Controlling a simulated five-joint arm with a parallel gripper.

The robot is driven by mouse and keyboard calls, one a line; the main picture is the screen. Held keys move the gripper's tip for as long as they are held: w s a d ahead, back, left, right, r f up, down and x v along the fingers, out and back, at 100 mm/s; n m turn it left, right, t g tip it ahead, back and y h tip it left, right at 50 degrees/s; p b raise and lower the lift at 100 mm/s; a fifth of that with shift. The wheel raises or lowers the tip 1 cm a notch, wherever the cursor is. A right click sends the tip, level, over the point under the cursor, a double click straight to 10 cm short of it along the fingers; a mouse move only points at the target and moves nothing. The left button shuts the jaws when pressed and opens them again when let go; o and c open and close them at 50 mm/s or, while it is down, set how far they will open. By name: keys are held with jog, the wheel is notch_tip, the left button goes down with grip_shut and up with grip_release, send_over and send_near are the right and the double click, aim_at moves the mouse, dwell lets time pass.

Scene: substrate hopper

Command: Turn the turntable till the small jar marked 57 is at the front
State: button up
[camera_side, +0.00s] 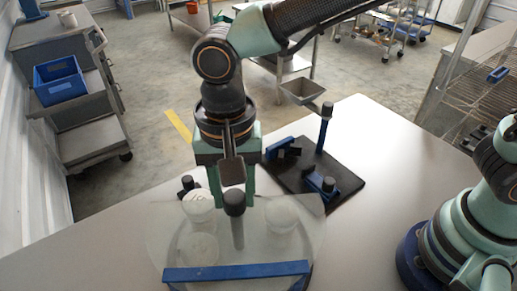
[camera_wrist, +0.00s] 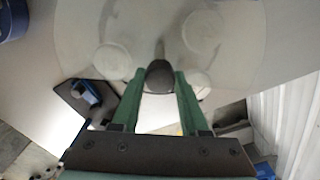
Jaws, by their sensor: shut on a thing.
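The turntable (camera_side: 165,235) is a pale, see-through round disc on the table. Small white jars stand on it, one at the back left (camera_side: 200,207), one at the front left (camera_side: 200,250) and one at the right (camera_side: 283,216). Faint marks show on the back-left lid, but I cannot read a 57 on any jar. A grey post with a dark knob (camera_side: 235,202) rises from the disc. My gripper (camera_wrist: 159,76) points down with its green fingers on both sides of the knob, shut on it. Jars also show in the wrist view (camera_wrist: 112,62).
A blue bar (camera_side: 235,271) lies across the front of the turntable. A black board with blue and black fittings (camera_side: 315,180) and an upright post sits behind right. The table between is clear.

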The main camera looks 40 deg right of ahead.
jog(key=m, duration=1.1)
jog(key=shift+m, duration=0.4)
jog(key=o, duration=1)
jog(key=shift+c, duration=0.2)
jog(key=shift+r, duration=3.5)
